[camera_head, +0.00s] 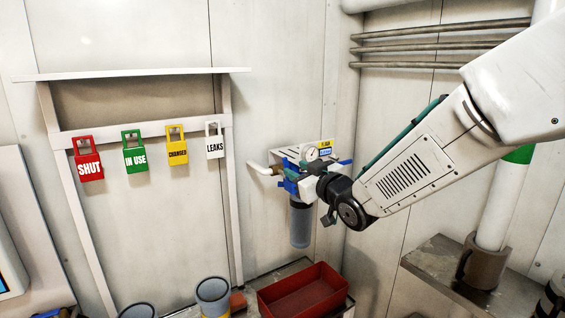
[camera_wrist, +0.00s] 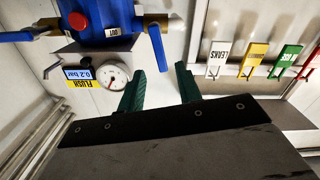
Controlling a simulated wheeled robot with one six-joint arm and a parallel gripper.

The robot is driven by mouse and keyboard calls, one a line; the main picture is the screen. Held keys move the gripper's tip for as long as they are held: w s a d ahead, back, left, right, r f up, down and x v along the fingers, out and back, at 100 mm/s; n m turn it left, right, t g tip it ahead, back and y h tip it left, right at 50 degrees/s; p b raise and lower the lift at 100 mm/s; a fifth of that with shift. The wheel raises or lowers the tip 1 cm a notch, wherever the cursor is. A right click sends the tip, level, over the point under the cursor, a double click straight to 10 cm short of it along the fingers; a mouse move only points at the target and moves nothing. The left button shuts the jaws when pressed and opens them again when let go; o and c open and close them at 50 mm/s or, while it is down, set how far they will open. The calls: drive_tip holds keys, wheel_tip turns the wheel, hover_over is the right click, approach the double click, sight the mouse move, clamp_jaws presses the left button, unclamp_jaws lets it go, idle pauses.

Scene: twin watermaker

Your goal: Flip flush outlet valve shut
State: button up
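The flush filter unit hangs on the back wall, with a blue head (camera_wrist: 92,22) and a grey bowl (camera_head: 301,222). A white OUT label (camera_wrist: 112,32) sits on the head's right side in the wrist view. The valve handle nearest it, a blue lever (camera_wrist: 157,45), stands crosswise to its brass pipe. The other blue lever (camera_wrist: 36,36) lies roughly along its pipe; it also shows in the head view (camera_head: 345,162). My gripper (camera_wrist: 160,90) is open and empty, its green fingers apart, near the unit. In the head view my wrist hides part of the unit.
A pressure gauge (camera_wrist: 113,75) and a yellow FLUSH label (camera_wrist: 77,84) are close beside the fingers. A rack (camera_head: 140,128) with SHUT, IN USE, CHANGED and LEAKS tags stands left. A red tray (camera_head: 303,308) is below. Pipes (camera_head: 440,46) run along the right wall.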

sight(287, 163)
drive_tip(key=shift+w+a, duration=0.3)
drive_tip(key=shift+a, duration=0.1)
drive_tip(key=x, duration=0.7)
drive_tip(key=shift+r, duration=0.1)
drive_tip(key=shift+c, duration=0.3)
clamp_jaws()
drive_tip(key=shift+w+d, duration=0.1)
